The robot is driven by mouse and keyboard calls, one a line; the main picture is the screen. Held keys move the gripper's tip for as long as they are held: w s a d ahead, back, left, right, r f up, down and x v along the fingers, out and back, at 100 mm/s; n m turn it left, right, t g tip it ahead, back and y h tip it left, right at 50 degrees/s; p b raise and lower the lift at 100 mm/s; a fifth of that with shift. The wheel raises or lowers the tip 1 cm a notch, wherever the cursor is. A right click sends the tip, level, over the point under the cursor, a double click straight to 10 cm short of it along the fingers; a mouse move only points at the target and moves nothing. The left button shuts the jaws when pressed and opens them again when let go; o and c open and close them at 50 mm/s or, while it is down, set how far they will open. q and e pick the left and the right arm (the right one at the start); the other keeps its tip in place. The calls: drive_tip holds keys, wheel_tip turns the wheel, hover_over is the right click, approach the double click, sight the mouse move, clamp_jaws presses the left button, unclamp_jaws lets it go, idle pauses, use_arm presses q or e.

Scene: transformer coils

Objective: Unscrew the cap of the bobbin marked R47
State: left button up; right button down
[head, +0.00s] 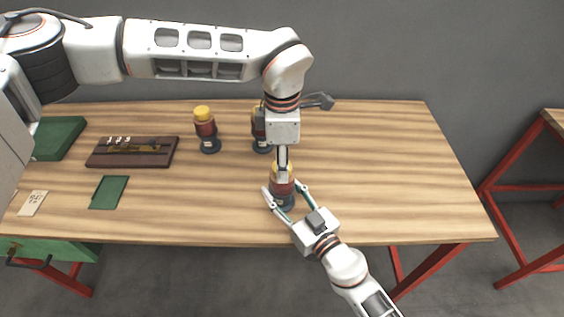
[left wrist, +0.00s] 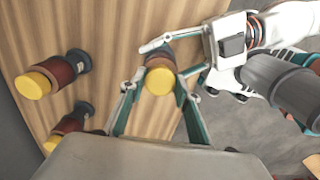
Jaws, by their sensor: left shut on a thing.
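A dark red bobbin (head: 284,187) with a yellow cap and a dark base stands upright near the front middle of the table. Its yellow cap (left wrist: 159,81) shows between my left fingers in the left wrist view. My left gripper (head: 283,172) comes down from above and is shut on this cap. Two similar capped bobbins stand behind, a left one (head: 205,128) and one partly hidden by my left arm (head: 261,142). No marking is readable on any bobbin.
At the left lie a dark wooden rack (head: 130,161) with numbered places, a green mat (head: 109,192), a white card (head: 32,203) and a green tray (head: 60,135). An open green drawer (head: 60,252) juts out below. The table's right part (head: 400,170) is clear.

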use_arm(q)
drive_tip(key=n, duration=1.2)
drive_tip(key=shift+n, duration=0.4)
drive_tip(key=n, duration=2.9)
drive_tip(key=shift+s+d+n, duration=0.15)
drive_tip(key=shift+d+n, duration=0.05)
drive_tip(key=shift+n, duration=0.7)
drive_tip(key=shift+a+r+n, duration=0.1)
drive_tip(key=shift+a+n, duration=0.05)
drive_tip(key=shift+n, duration=1.25)
